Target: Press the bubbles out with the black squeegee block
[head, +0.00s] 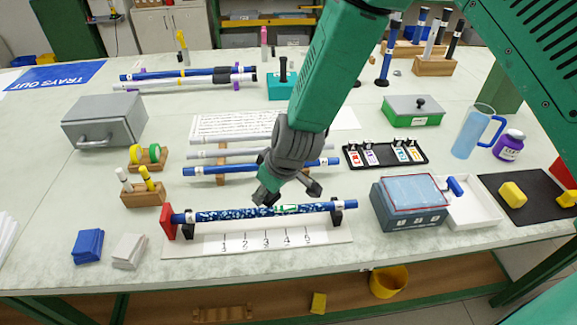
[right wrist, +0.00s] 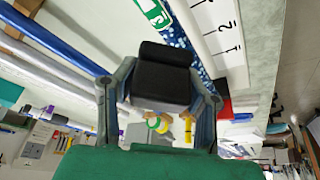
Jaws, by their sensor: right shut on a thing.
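A blue rod (head: 325,207) lies across a white numbered board (head: 215,243), between a red end stop (head: 167,222) and a black support (head: 337,217). A blue wrap with pale blotches (head: 235,213) covers its middle, with a green-and-white label (head: 287,209). My right gripper (head: 288,193) is above the rod, right of its middle. In the right wrist view my right gripper (right wrist: 162,103) is shut on the black squeegee block (right wrist: 165,70), with the wrapped rod (right wrist: 183,35) behind it. I cannot tell whether the block touches the wrap. My left gripper is not in view.
Behind is another rack with a blue rod (head: 258,168). A dark grey box (head: 408,207) and white tray (head: 470,212) stand to the right. Blue (head: 88,245) and white (head: 129,251) blocks lie at front left. The table's front edge is close to the board.

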